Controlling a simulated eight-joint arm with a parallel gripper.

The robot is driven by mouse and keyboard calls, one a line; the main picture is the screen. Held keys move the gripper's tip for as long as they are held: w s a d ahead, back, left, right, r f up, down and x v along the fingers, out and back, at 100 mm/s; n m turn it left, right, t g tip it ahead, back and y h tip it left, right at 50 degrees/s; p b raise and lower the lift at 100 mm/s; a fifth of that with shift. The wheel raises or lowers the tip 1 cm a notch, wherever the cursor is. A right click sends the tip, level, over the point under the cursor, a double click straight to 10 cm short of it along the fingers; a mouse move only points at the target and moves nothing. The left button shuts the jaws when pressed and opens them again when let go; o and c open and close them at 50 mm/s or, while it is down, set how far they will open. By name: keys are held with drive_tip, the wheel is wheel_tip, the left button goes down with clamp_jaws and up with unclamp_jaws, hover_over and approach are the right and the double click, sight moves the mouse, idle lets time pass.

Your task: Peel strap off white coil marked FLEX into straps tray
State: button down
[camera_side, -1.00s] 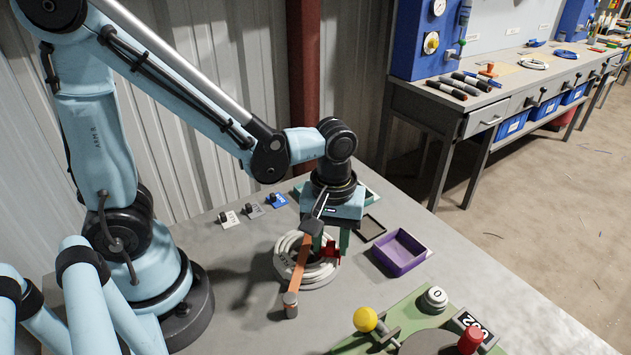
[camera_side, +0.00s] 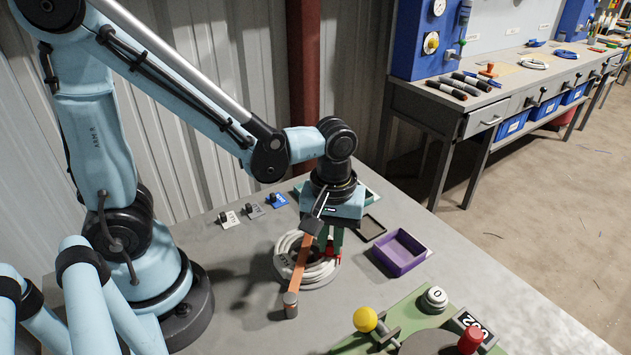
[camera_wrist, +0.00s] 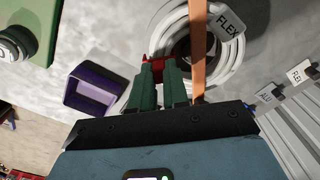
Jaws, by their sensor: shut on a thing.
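The white coil (camera_side: 318,273) lies on the grey table below my gripper. Its white tag reading FLEX (camera_wrist: 228,24) shows in the wrist view. A red strap (camera_wrist: 156,63) sits at the coil's edge on the side toward the purple tray. My gripper (camera_wrist: 158,73) has its green fingers shut on the red strap, low at the coil. In the side view my gripper (camera_side: 332,252) partly hides the strap. A purple open tray (camera_side: 399,252) stands to the right of the coil and looks empty; it also shows in the wrist view (camera_wrist: 91,89). I see no label on it.
A shallow dark tray (camera_side: 371,228) lies behind the purple one. An orange bar (camera_side: 299,264) crosses in front of the coil. Tagged clips (camera_side: 254,210) sit at the back. A green fixture (camera_side: 405,317) with a yellow knob (camera_side: 365,319) stands at the front right.

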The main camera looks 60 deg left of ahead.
drive_tip(key=shift+r, duration=0.2)
drive_tip(key=shift+r, duration=2.4)
drive_tip(key=shift+w, duration=0.15)
drive_tip(key=w+d, duration=0.2)
drive_tip(key=w, duration=0.2)
drive_tip(key=w+d+f, duration=0.1)
drive_tip(key=w+d, duration=0.1)
drive_tip(key=w, duration=0.1)
drive_tip(key=w+d+f, duration=0.1)
drive_tip(key=w, duration=0.3)
drive_tip(key=shift+w+d+f, duration=0.1)
drive_tip(key=shift+w+d, duration=0.2)
drive_tip(key=shift+d, duration=0.1)
drive_tip(key=shift+f, duration=1.35)
drive_tip(key=shift+f, duration=0.6)
